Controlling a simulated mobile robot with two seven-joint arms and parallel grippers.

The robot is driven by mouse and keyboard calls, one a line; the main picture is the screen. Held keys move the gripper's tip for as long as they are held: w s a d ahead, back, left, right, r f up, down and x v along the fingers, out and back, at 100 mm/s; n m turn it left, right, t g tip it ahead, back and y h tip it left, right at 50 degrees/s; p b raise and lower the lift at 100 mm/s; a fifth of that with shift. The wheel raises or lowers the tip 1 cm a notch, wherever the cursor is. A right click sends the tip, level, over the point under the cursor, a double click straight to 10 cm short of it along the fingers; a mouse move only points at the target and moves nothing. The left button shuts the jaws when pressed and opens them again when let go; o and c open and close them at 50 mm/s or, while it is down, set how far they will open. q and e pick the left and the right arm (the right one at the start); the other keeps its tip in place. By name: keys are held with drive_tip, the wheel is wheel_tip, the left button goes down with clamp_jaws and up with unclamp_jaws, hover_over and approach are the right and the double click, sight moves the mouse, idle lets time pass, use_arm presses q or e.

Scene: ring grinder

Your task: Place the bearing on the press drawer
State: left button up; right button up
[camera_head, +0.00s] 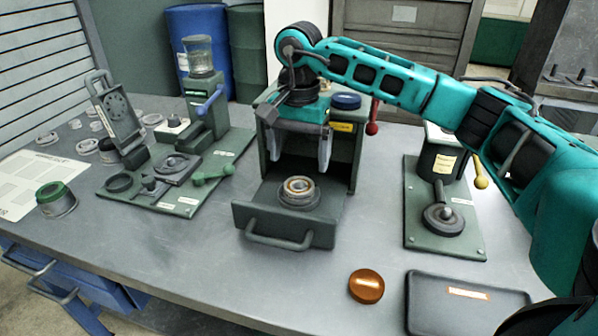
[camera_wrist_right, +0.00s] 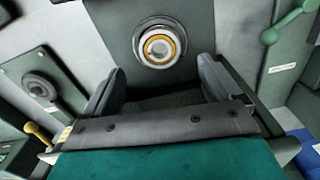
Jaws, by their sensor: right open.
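The bearing (camera_head: 298,187), a metal ring with a copper-coloured inner band, sits on a round seat on the pulled-out press drawer (camera_head: 262,217). My right gripper (camera_head: 300,158) is open and empty, above and behind the bearing, in front of the press opening. Its fingers point down and are apart from the bearing. In the right wrist view the bearing (camera_wrist_right: 160,47) lies beyond the open fingertips of the gripper (camera_wrist_right: 160,80), on the drawer surface (camera_wrist_right: 110,18). My left gripper does not show.
A green press housing (camera_head: 342,150) stands behind the drawer. A green-based station (camera_head: 185,200) is at left, another (camera_head: 470,240) at right. A copper-coloured cap (camera_head: 366,286) and a dark tray (camera_head: 420,310) lie at the front right.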

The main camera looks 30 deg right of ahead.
wheel_tip(320, 180, up, 6)
drive_tip(key=shift+f, duration=0.1)
idle(0.6)
